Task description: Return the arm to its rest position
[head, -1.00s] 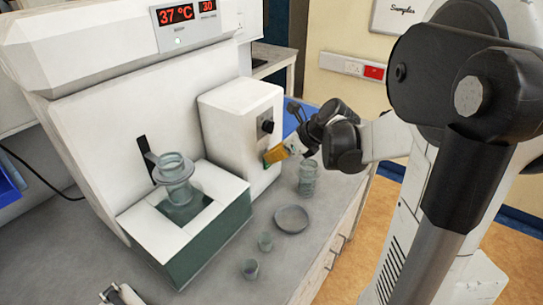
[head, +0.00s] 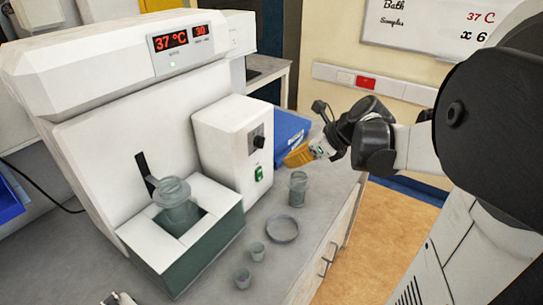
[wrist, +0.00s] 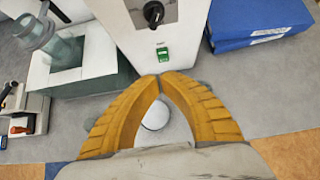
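My gripper (head: 299,156) has yellow fingers and is in the air above the bench, to the right of the white control box (head: 230,150). In the wrist view my gripper (wrist: 163,77) has its two fingertips together, with nothing held at the tips. The box has a black knob (head: 259,141) and a green switch (head: 259,173); the switch also shows in the wrist view (wrist: 162,54), just beyond the fingertips. My arm reaches in from the right, bent at the wrist and clear of the box.
The water bath (head: 185,245) holds a glass vessel (head: 174,204); its display (head: 181,38) reads 37 °C and 30.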

